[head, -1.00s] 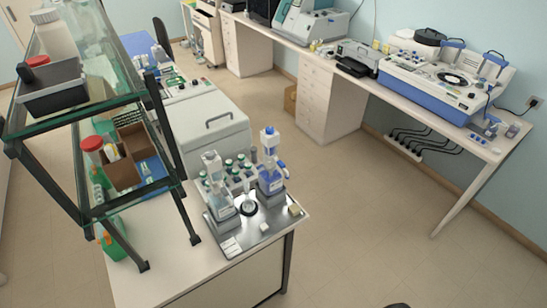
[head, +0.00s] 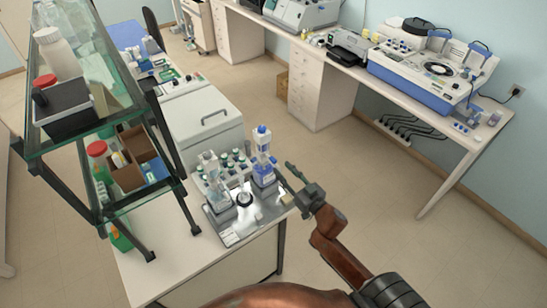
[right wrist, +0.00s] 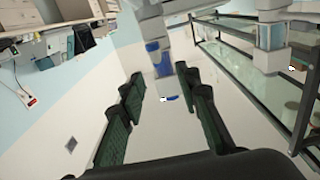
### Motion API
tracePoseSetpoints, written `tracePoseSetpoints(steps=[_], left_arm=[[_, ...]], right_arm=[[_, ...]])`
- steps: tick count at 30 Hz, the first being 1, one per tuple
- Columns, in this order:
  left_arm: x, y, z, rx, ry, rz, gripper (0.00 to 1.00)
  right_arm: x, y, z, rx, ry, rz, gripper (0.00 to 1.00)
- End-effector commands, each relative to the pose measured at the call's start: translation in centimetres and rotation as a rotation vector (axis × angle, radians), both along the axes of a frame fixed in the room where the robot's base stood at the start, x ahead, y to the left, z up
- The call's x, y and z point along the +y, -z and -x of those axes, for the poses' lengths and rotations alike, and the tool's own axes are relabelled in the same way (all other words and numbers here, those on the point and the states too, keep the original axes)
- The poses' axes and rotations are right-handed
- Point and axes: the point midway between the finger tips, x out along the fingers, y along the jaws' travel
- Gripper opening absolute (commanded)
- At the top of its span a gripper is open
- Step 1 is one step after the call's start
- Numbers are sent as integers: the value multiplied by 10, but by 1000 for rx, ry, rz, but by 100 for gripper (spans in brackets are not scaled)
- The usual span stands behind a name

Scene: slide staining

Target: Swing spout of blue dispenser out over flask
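The blue dispenser (head: 263,172), a bottle with blue liquid and a blue top, stands upright on the grey tray (head: 232,238). The flask (head: 244,197), small and clear with a dark ring, stands on the tray in front and to the left of it. The direction of the spout is too small to tell. My right gripper (head: 285,178) is beside the dispenser's right side, seemingly apart from it. In the right wrist view its green-padded fingers (right wrist: 164,106) are wide open, with blue dispenser parts (right wrist: 162,64) seen beyond the gap. My left gripper is not in view.
A second, clear dispenser (head: 209,180) stands on the tray's left side, and a rack of capped vials (head: 234,160) is behind. A glass shelf unit (head: 160,215) rises at the left. The floor right of the bench is clear.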

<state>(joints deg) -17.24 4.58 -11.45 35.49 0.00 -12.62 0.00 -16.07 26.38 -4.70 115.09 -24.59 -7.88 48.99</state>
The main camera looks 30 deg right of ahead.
Motion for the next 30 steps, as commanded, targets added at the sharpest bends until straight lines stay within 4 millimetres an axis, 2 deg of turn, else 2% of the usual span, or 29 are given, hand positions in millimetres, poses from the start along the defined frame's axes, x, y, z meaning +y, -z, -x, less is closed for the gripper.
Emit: tracePoseSetpoints(steps=[9,15,26,30], left_arm=[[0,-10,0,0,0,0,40],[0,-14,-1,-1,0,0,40],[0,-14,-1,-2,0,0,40],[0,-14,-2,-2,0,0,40]], right_arm=[[3,-2,-47,-2,-1,0,30],[5,-1,-69,0,-1,2,30],[6,0,-75,0,-1,1,30],[6,0,-74,0,-1,1,22]])
